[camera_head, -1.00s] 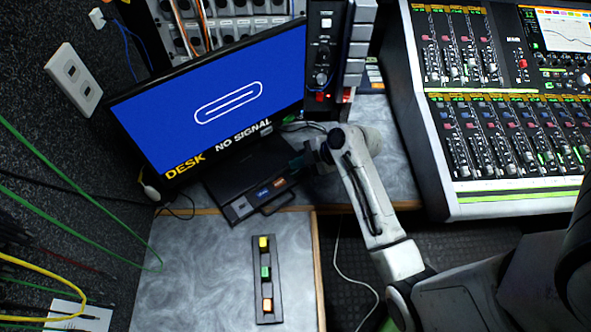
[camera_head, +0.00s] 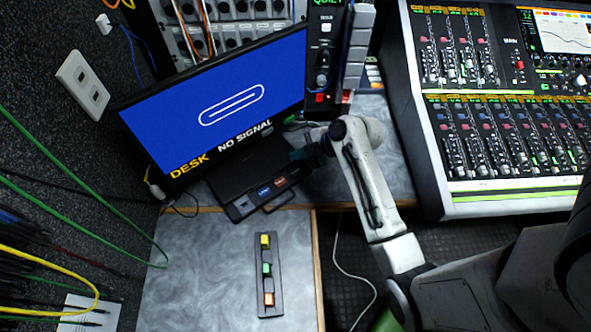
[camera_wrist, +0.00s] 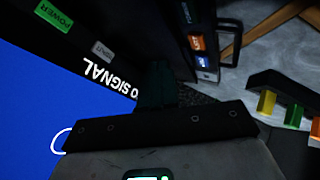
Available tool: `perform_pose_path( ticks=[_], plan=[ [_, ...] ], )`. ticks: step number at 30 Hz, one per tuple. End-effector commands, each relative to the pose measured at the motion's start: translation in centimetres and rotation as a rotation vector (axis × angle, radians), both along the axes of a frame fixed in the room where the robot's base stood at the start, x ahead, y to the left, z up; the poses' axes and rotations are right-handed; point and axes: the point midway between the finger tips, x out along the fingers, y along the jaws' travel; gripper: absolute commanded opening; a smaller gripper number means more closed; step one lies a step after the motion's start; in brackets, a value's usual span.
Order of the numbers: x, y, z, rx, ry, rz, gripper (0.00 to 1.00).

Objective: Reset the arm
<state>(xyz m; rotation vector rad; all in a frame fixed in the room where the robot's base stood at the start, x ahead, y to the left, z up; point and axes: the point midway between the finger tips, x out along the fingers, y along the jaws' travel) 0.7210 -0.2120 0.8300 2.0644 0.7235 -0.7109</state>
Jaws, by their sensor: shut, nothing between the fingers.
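My arm (camera_head: 367,190) reaches up from the lower right and bends at its top, near the monitor's lower right corner. My gripper (camera_head: 300,155) points left there, above the dark box under the monitor. Its fingertips are small and dark in the head view. In the wrist view my gripper (camera_wrist: 157,85) shows its dark teal fingers close together, shut with nothing held. The monitor (camera_wrist: 30,110) fills the left of the wrist view, and the dark box with blue and orange buttons (camera_wrist: 198,43) is to the right of the fingers.
The monitor (camera_head: 215,115) reads "NO SIGNAL". The dark box (camera_head: 240,204) stands below it. A strip with yellow, green and orange buttons (camera_head: 267,284) lies on the grey desk (camera_head: 195,260). A mixing console (camera_head: 433,190) stands right. Green and yellow cables (camera_head: 60,205) hang left.

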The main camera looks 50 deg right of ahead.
Motion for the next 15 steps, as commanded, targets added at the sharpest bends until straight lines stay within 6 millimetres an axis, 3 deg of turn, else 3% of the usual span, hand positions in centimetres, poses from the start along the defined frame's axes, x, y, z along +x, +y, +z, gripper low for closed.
perform_pose_path(
  ticks=[11, 15],
  plan=[
    [0.0, 0.0, 0.0, 0.0, 0.0, 0.0, 0.0],
    [-1.1, 1.2, -0.4, 0.032, 0.07, -0.031, 0.0]
  ],
)
